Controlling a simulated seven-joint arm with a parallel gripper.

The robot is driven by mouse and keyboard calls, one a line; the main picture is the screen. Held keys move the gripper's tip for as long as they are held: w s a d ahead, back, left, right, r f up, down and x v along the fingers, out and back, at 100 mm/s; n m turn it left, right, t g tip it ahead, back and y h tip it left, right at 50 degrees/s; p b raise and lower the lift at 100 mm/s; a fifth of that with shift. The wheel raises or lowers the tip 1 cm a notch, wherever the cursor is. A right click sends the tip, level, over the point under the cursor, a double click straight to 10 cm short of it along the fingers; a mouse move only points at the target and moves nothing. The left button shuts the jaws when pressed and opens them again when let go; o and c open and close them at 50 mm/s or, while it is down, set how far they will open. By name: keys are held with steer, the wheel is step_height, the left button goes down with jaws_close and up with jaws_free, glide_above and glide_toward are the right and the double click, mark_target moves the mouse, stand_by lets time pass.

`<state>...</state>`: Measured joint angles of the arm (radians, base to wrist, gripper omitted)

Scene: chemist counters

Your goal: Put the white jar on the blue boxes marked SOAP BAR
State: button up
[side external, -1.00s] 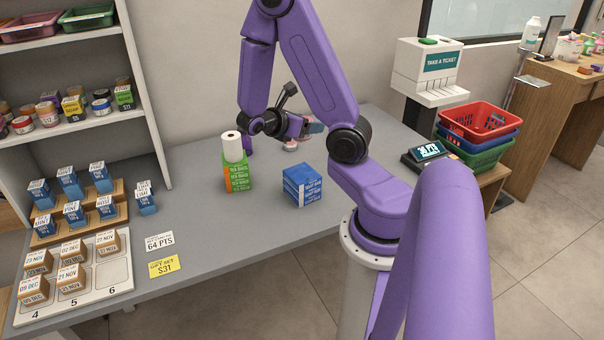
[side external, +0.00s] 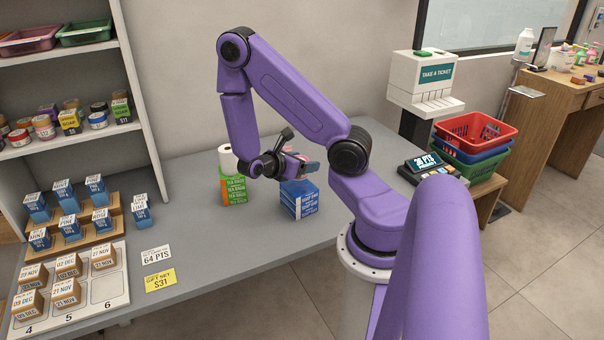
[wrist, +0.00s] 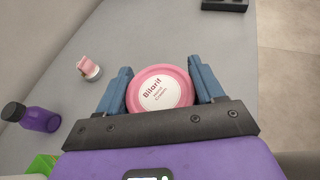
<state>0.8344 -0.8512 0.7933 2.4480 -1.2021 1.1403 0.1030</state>
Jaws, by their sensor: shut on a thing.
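My gripper (side external: 306,165) is in the side external view, just above and behind the blue SOAP BAR boxes (side external: 304,204). The boxes are stacked on the grey counter, and my gripper partly covers their top. In the wrist view, the fingers (wrist: 160,70) are shut on a round jar (wrist: 162,92) with a pink lid and a white label reading "Bilarif". The jar is seen from above, so its sides are hidden. I cannot tell from the side external view whether the jar touches the boxes.
Green tea-bag boxes (side external: 234,189) with a white roll on top stand left of the soap boxes. A purple bottle (wrist: 40,120) and a pink-and-white item (wrist: 90,68) are on the counter (side external: 220,238).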

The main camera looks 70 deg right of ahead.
steer(key=shift+f, duration=1.8)
steer(key=o, duration=1.3)
steer(key=shift+o, duration=0.2)
steer(key=w+a+r+m+t+y, duration=0.1)
steer(key=a+r+t+y, duration=0.3)
steer(key=a, duration=0.7)
steer(key=w+a+r+y, duration=0.1)
steer(key=a+r, duration=0.4)
steer(key=a, duration=0.5)
steer(key=s+a+r+t+y, duration=0.1)
steer(key=s+a+r+y, duration=0.4)
steer(key=s+a+y, duration=0.3)
steer(key=shift+s+a+r, duration=0.4)
steer(key=shift+s+a, duration=0.75)
steer(key=shift+a, duration=0.25)
